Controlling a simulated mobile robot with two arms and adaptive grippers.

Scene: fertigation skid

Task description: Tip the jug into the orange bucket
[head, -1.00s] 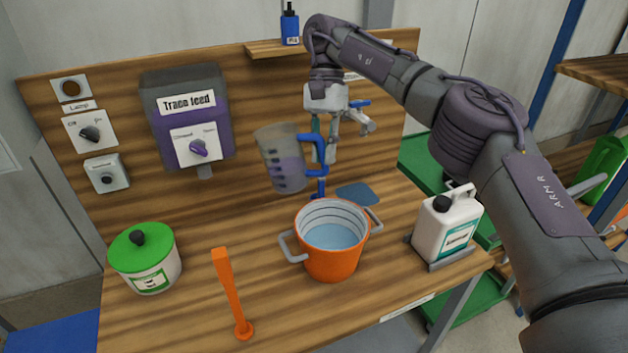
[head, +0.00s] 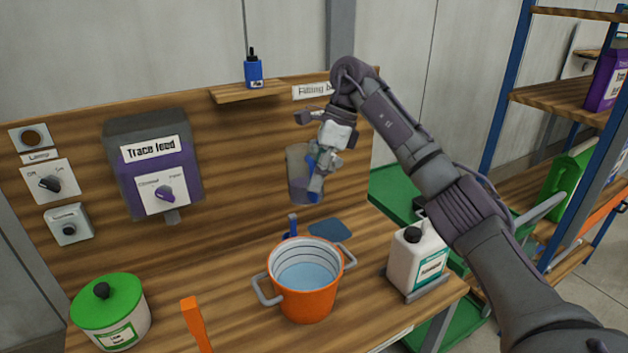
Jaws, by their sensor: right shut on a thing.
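The jug (head: 298,172) is clear grey with a blue handle. It hangs in the air behind and above the orange bucket, close to the back panel, and looks nearly upright. My right gripper (head: 318,168) is shut on its handle and hides part of its right side. The jug's contents are hard to make out. The orange bucket (head: 306,304) stands upright on the bench with two grey handles and pale blue liquid inside. My left gripper is not in view.
A white canister (head: 404,262) stands right of the bucket and a green-lidded tub (head: 107,312) at the left. An orange upright piece (head: 195,322) stands in front. A blue mat (head: 329,229) lies behind the bucket. A shelf (head: 240,95) with a blue bottle (head: 253,70) is above.

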